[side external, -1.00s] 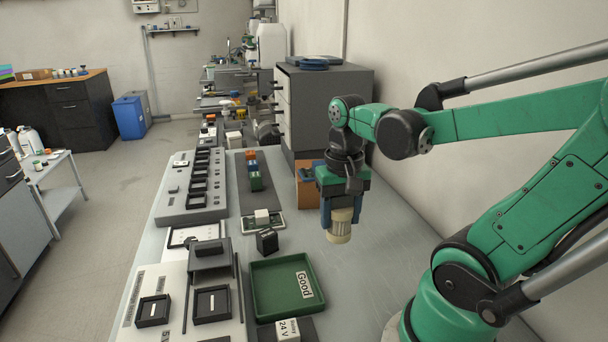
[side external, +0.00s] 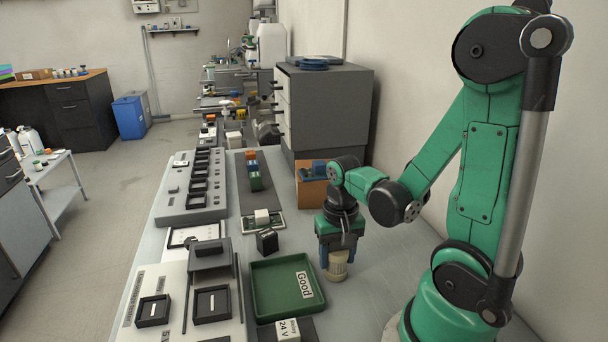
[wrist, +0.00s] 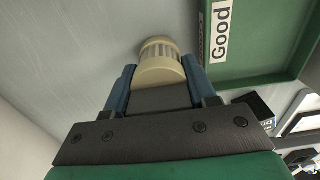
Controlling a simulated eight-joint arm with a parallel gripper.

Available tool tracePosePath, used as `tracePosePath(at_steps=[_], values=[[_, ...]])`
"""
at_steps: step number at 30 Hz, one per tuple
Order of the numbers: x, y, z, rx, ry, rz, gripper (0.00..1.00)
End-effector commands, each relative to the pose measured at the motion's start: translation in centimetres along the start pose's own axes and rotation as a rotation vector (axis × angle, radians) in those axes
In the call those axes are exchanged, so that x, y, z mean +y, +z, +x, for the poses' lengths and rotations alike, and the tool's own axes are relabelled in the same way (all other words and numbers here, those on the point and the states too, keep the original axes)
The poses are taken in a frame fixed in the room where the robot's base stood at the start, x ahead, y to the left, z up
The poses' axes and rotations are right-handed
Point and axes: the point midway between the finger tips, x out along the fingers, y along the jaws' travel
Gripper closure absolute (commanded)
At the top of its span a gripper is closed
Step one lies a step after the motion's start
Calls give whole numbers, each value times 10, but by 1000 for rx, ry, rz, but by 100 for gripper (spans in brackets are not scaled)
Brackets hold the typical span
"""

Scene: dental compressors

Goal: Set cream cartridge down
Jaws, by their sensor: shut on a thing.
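The cream cartridge (side external: 338,266) is upright between the blue fingers of my gripper (side external: 336,262), right of the green tray. My gripper is shut on it. Its lower end is at or very near the bench top; I cannot tell if it touches. In the wrist view the cartridge (wrist: 160,58) shows its ribbed cream end beyond the fingertips (wrist: 160,78), with the grey bench surface around it. The fingers hide part of its sides.
The green tray (side external: 258,304) marked "Good" lies just left of my gripper. A small black block (side external: 267,241) stands behind the tray. An orange box (side external: 312,190) and a grey drawer cabinet (side external: 330,110) stand behind. The bench (side external: 385,262) right of the cartridge is clear.

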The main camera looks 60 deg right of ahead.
Motion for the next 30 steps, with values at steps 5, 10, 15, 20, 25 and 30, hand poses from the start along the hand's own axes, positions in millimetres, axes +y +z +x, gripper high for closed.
tracePosePath(at_steps=[5,10,15,20,25,30], values=[[0,0,0,0,0,0,100],[0,0,3,0,0,0,100],[0,0,3,0,0,0,18],[0,0,3,0,0,0,18],[0,0,2,0,0,0,18],[0,0,-9,0,0,0,18]])
